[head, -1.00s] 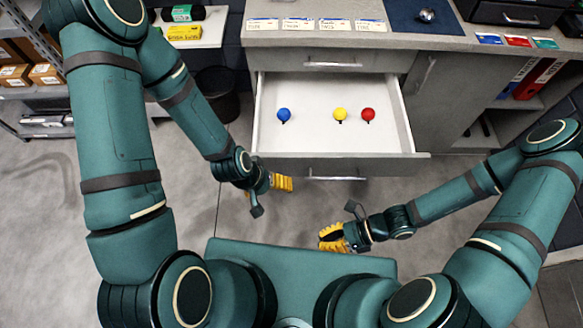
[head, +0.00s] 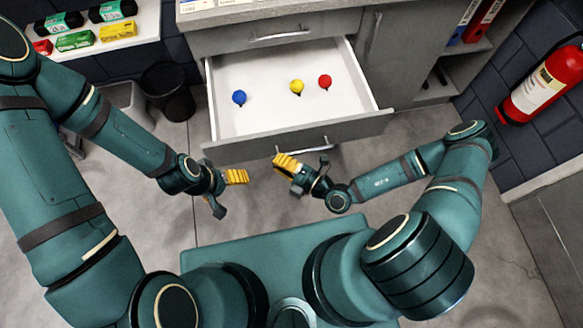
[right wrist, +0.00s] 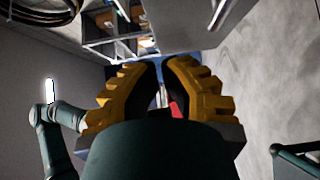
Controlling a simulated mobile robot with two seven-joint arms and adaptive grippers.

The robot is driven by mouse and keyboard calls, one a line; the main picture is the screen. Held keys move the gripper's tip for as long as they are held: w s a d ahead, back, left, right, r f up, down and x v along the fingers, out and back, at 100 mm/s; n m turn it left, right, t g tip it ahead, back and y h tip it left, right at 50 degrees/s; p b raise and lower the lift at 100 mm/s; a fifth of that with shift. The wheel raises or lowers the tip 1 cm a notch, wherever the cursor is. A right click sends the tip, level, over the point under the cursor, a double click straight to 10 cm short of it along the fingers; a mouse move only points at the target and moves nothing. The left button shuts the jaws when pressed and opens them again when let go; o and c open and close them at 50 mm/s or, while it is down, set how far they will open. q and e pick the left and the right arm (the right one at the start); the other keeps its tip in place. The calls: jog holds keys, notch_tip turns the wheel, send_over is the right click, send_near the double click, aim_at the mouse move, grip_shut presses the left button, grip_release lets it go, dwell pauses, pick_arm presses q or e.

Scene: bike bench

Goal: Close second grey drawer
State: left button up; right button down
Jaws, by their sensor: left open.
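The second grey drawer (head: 350,130) is pulled far out below a shut top drawer (head: 290,28). Its white inside holds a blue ball (head: 239,97), a yellow ball (head: 296,86) and a red ball (head: 325,82). Its handle (head: 302,152) is on the front panel. My right gripper (head: 283,162) is just in front of that panel, near the handle; contact cannot be made out. In the right wrist view its yellow fingers (right wrist: 160,75) show a narrow gap between them. My left gripper (head: 240,177) is open in front of the drawer's left part, apart from it.
A black bin (head: 168,92) stands left of the cabinet, under a shelf (head: 110,50) with small boxes and bottles. A red fire extinguisher (head: 540,85) hangs on the right wall. The floor in front of the drawer is clear.

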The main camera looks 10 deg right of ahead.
aim_at(258, 140)
jog(key=w, duration=0.1)
jog(key=w+a, duration=0.1)
jog(key=w, duration=0.1)
jog(key=w+a+b, duration=0.1)
jog(key=shift+w+a, duration=0.15)
jog(key=shift+w, duration=0.95)
jog(key=shift+w, duration=0.1)
